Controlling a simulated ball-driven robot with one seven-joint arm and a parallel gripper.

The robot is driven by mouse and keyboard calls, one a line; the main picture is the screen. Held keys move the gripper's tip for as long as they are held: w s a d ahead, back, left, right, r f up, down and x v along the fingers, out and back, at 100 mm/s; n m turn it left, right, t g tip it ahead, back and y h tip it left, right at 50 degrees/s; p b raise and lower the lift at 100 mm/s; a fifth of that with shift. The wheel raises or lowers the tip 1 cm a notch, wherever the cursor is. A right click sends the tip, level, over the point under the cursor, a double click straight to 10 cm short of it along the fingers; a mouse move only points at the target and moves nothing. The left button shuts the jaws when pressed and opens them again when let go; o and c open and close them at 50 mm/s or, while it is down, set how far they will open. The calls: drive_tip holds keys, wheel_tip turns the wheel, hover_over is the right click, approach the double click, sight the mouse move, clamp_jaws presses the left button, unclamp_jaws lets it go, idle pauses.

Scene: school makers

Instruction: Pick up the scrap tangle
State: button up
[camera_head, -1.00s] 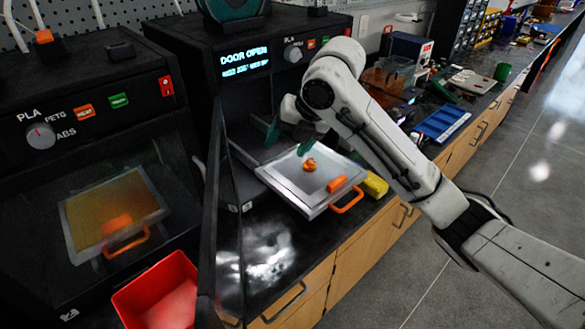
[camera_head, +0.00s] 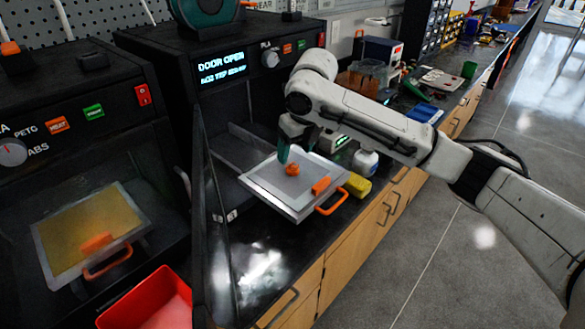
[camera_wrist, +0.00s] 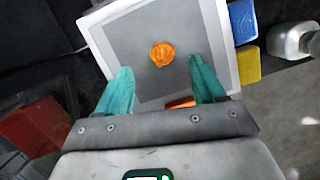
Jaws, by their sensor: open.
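The scrap tangle is a small orange clump (camera_head: 292,169) on the grey build plate (camera_head: 262,187), which sits partly out of the open printer. It also shows in the wrist view (camera_wrist: 162,54), near the middle of the plate (camera_wrist: 125,45). My gripper (camera_head: 290,157) has teal fingers and is close to the tangle in the head view. In the wrist view my gripper (camera_wrist: 160,85) is open, its fingers apart, with the tangle beyond the tips and between their lines. Nothing is between the fingers. The exact height above the plate cannot be told.
An orange block (camera_head: 321,186) and orange handle (camera_head: 332,203) are at the plate's front. A yellow block (camera_head: 357,186) and white bottle (camera_head: 365,162) stand to the right. The open printer door (camera_head: 209,215) is left of the plate. A red bin (camera_head: 150,302) is lower left.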

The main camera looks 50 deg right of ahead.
sight(293, 163)
drive_tip(key=x, duration=0.4)
drive_tip(key=shift+d+f, duration=0.1)
drive_tip(key=shift+f, duration=0.35)
drive_tip(key=shift+c, duration=0.3)
drive_tip(key=c, duration=1.1)
